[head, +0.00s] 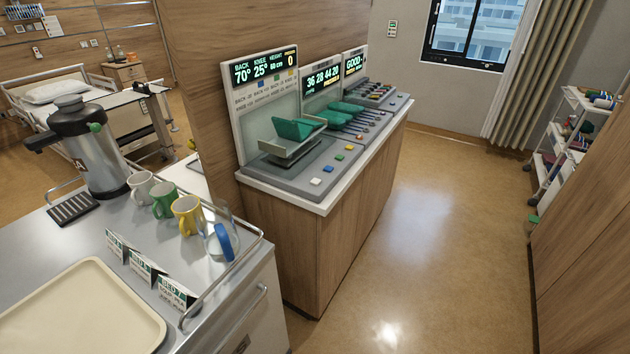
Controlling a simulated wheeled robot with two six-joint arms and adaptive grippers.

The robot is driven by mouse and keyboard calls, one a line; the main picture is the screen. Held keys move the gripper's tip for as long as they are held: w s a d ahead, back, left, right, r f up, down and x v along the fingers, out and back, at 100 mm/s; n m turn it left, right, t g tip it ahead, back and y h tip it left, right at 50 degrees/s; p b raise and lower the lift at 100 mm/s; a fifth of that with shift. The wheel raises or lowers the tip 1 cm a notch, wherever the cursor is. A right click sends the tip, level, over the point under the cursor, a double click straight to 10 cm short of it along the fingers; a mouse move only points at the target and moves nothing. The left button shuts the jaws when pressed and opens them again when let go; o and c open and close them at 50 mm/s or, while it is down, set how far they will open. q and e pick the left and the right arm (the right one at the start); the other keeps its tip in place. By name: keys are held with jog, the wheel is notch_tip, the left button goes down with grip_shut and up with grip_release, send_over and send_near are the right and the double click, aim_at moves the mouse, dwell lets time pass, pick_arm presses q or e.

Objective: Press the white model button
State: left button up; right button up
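The white button (315,182) sits on the grey sloped panel of the bed control console (270,182), at its near front corner. A blue button (328,169), a green button (339,157) and a yellow button (349,146) run in a line behind it. A small teal bed model (295,130) stands on the same panel with a raised section. A display (265,68) above it reads BACK 70°, KNEE 25°, HEIGHT 60 cm and PRESSED 0. Neither of my grippers is in view.
A metal cart (60,245) at the lower left carries an urn (88,148), mugs, folded cards and a beige tray (85,310). Its rail stands near the console. Floor (440,230) right of the console is clear, up to a shelf trolley (570,145) and wooden panels.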

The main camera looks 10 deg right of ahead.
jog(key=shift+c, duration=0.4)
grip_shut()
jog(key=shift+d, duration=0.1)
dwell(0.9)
